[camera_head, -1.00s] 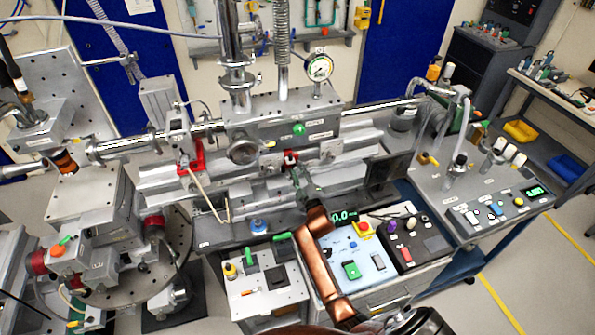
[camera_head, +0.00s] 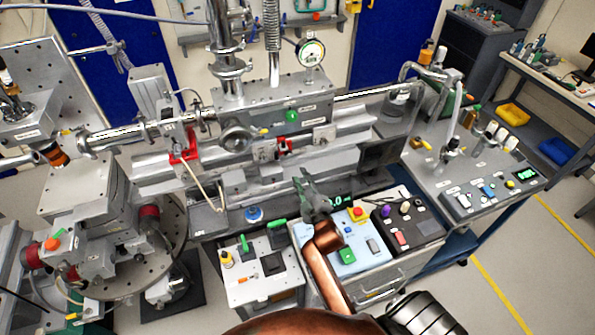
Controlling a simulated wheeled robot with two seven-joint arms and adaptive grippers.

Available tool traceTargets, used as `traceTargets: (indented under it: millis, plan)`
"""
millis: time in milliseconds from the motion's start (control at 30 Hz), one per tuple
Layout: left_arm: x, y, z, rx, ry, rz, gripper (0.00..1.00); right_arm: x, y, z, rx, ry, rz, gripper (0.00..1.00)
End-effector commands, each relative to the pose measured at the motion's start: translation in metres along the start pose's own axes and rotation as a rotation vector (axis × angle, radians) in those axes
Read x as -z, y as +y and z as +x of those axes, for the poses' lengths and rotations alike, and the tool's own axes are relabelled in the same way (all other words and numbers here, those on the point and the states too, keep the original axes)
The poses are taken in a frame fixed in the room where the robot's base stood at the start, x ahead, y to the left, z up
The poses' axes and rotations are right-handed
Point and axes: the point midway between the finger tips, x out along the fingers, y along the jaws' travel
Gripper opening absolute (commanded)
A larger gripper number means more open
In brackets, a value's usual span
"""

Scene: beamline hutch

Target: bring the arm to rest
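My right arm (camera_head: 328,270), copper-coloured, rises from the bottom edge in the head view. Its dark grey gripper (camera_head: 306,182) points away from me, above the front of the bench and in front of the steel beamline assembly (camera_head: 275,100). It partly covers the green digital readout (camera_head: 343,199) and the top of the light blue control panel (camera_head: 345,257). I see nothing held in it, but the finger gap is too small to make out. I cannot tell if it touches anything. My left gripper is not in view.
A grey button panel (camera_head: 240,284) stands left of the arm, a black knob box (camera_head: 425,222) to its right. A pressure gauge (camera_head: 311,53) and steel pipes rise behind. A motor stage (camera_head: 80,215) fills the left. Open floor (camera_head: 540,275) lies at the lower right.

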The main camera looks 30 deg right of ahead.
Motion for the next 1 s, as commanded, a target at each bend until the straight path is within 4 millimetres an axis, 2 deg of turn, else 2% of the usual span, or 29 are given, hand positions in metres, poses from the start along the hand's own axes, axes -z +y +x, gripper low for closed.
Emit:
traceTargets:
  millis: [133, 667, 1000]
  plan:
    - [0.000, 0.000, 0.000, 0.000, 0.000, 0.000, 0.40, 0.000, 0.000, -0.005, 0.000, 0.000, 0.000, 0.27]
    - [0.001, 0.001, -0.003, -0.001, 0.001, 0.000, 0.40, 0.002, 0.003, -0.005, 0.000, 0.001, 0.000, 0.27]
    - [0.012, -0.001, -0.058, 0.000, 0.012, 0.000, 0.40, 0.039, 0.052, -0.005, -0.009, 0.007, 0.002, 0.27]
